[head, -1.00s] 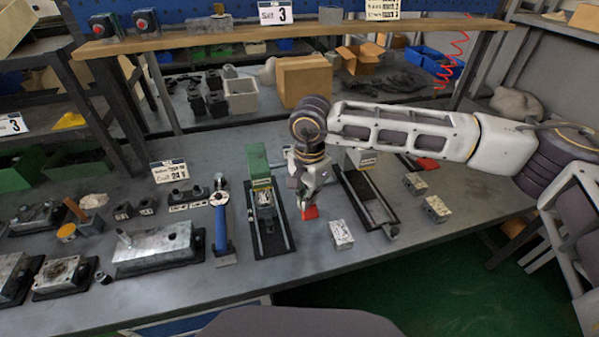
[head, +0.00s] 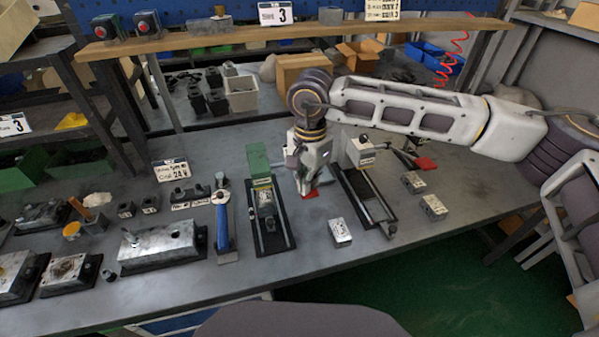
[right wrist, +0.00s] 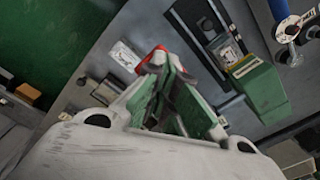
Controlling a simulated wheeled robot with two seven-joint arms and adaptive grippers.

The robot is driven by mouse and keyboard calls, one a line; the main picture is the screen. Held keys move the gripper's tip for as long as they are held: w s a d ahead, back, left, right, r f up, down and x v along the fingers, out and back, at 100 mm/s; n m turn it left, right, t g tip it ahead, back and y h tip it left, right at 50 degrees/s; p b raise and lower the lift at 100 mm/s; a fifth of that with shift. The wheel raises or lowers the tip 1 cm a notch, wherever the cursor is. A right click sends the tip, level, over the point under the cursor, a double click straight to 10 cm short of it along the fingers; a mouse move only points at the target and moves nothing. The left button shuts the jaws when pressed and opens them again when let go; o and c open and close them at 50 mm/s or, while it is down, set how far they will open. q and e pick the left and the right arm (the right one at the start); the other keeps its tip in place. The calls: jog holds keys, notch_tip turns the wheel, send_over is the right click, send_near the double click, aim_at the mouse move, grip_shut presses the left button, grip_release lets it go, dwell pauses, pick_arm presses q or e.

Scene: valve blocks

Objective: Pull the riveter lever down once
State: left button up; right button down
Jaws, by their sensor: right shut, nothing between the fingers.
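A green press-like tool (head: 258,160) stands on a dark railed base at the middle of the bench; it also shows at the right of the right wrist view (right wrist: 262,88). A grey press (head: 360,153) on a similar base stands to its right, with a red-ended lever (head: 425,163) pointing right. My right gripper (head: 306,188) is shut and empty, pointing down between the two presses. A red piece (head: 310,194) is at its fingertips; it also shows in the right wrist view (right wrist: 152,56). The gripper hides what the red piece joins, and contact is unclear. My left gripper is out of view.
A metal block (head: 341,232) lies in front of the gripper, with two more blocks (head: 433,207) to the right. The bench's right front is clear.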

jog(key=shift+r+p, duration=0.45)
jog(key=shift+r, duration=1.65)
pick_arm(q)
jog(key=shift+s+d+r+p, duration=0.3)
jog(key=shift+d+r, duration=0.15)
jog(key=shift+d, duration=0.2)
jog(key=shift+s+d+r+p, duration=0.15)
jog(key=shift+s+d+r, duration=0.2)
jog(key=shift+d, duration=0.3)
pick_arm(e)
jog(key=shift+r, duration=0.5)
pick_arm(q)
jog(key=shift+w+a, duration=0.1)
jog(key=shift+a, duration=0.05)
